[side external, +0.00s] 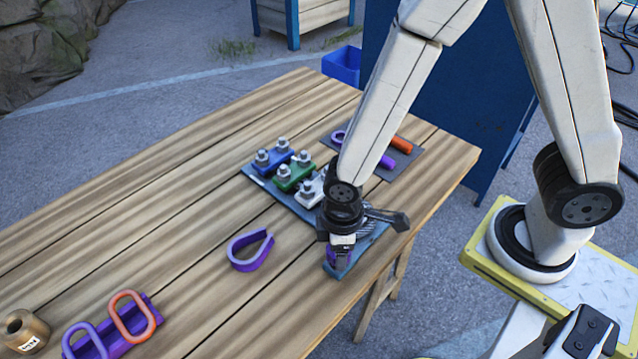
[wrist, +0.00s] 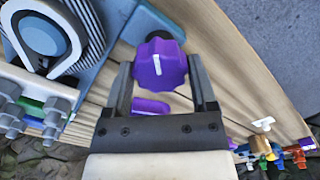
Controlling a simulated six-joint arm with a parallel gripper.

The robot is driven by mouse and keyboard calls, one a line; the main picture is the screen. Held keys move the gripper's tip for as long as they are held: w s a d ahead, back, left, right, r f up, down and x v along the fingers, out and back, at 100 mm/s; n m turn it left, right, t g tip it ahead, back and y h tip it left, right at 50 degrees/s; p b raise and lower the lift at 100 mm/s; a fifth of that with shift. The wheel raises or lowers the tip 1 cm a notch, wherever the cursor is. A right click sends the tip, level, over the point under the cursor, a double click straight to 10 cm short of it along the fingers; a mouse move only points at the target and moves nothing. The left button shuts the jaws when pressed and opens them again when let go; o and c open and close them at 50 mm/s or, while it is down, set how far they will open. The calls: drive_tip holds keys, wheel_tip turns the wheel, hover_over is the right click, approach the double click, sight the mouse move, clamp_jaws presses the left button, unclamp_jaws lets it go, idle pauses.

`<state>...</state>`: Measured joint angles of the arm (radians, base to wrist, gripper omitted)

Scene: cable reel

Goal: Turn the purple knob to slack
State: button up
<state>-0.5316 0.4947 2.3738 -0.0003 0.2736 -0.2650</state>
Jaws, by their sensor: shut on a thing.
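The purple knob (wrist: 172,72) is star-shaped, with a short white line on its face that runs nearly upright in the wrist view. A black part shows behind it. My gripper (wrist: 160,64) has one finger on each side of the knob and is shut on it. In the side view my gripper (side external: 341,246) points down over the near end of a blue-grey base (side external: 347,268), and only a little purple of the knob (side external: 333,257) shows beneath it. I see no readable slack mark in either view.
Blue (side external: 272,160), green (side external: 294,178) and white clamps with bolts stand on the base behind my gripper. A purple teardrop loop (side external: 233,258) lies to the left. A purple rack (side external: 144,335) with oval links and a brass weight (side external: 26,332) stand front left. The table's middle left is clear.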

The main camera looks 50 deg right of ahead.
drive_tip(key=n, duration=0.4)
drive_tip(key=shift+n, duration=0.3)
drive_tip(key=n, duration=0.4)
idle(0.3)
drive_tip(key=o, duration=1.2)
drive_tip(key=shift+c, duration=0.2)
drive_tip(key=shift+r, duration=0.2)
drive_tip(key=shift+r, duration=3.75)
drive_tip(key=shift+d, duration=0.1)
